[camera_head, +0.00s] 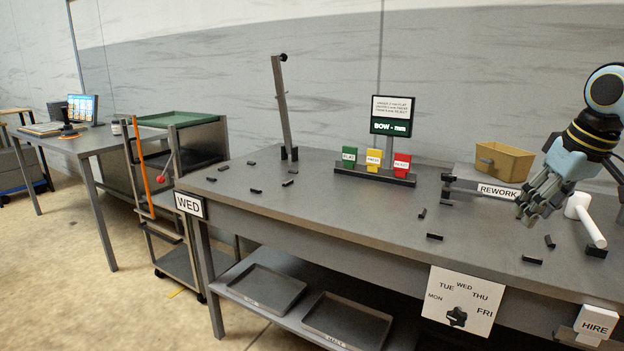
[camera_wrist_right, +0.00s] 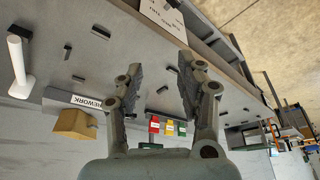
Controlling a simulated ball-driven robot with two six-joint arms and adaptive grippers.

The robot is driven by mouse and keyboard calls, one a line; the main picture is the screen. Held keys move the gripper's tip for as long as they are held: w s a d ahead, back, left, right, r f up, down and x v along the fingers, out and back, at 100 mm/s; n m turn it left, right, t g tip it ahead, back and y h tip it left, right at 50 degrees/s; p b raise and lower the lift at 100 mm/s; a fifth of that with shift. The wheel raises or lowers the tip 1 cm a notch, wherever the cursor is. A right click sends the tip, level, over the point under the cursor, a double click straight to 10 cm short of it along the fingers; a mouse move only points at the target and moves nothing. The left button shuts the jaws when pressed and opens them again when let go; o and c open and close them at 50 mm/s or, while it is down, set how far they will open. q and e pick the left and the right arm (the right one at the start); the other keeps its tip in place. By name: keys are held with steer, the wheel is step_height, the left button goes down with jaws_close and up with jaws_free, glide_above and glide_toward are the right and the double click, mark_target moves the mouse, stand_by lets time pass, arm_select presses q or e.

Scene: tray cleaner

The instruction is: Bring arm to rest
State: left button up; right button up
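My right gripper (camera_head: 532,205) hangs above the right part of the grey workbench (camera_head: 330,206), in front of the REWORK shelf. In the right wrist view its two fingers (camera_wrist_right: 158,64) are spread apart with nothing between them. It appears clear of the bench top. My left arm and gripper do not show in either view.
A tan bin (camera_head: 505,161) sits behind my right gripper, and a white-handled tool (camera_head: 586,219) is close to its right. Green, yellow and red blocks (camera_head: 376,160) stand mid-bench under a sign. Small black pieces are scattered about. A cart (camera_head: 182,190) stands left.

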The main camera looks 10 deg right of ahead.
steer(key=s+a+f+m+g+b, duration=0.1)
steer(key=s+a+f+g, duration=0.15)
steer(key=s+f, duration=0.75)
steer(key=s+a+f+m+g+y+b, duration=0.1)
steer(key=s+a+f, duration=0.25)
steer(key=f, duration=1.25)
steer(key=s+a+f+m+g, duration=0.15)
steer(key=s+f, duration=0.55)
steer(key=f, duration=0.7)
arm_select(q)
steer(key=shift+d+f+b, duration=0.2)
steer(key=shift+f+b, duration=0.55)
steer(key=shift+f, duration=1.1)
arm_select(e)
steer(key=s+a+f+n, duration=0.1)
steer(key=s+a+f, duration=0.2)
steer(key=s+f, duration=0.3)
steer(key=s+a+f+n+t+h, duration=0.1)
steer(key=s+a+f, duration=0.2)
steer(key=s+f, duration=0.4)
steer(key=s+a+f+n+h, duration=0.1)
steer(key=s+f, duration=0.6)
steer(key=s, duration=0.8)
steer(key=shift+s+a+n+t, duration=0.15)
steer(key=shift+a+n+t, duration=0.25)
steer(key=shift+a, duration=0.5)
